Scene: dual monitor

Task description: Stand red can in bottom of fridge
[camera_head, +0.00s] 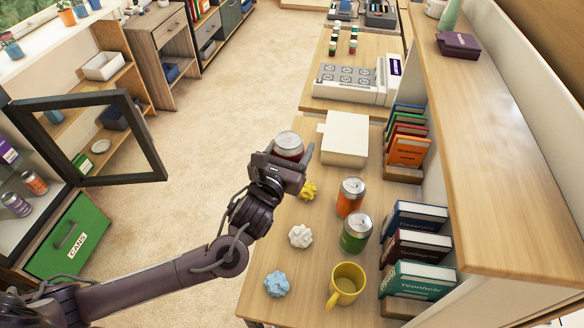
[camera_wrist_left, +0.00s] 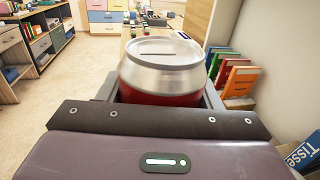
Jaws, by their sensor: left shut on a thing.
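Inside, an orange can (camera_head: 35,183) and a purple can (camera_head: 17,204) stand on a surface. The fridge's bottom is partly cut off by the frame. My right gripper is not in view.
The desk (camera_head: 318,265) holds an orange can (camera_head: 350,196), a green can (camera_head: 356,232), a yellow mug (camera_head: 346,285), crumpled paper balls (camera_head: 300,236), a white box (camera_head: 345,138) and books (camera_head: 413,250). Open floor (camera_head: 215,120) lies between.

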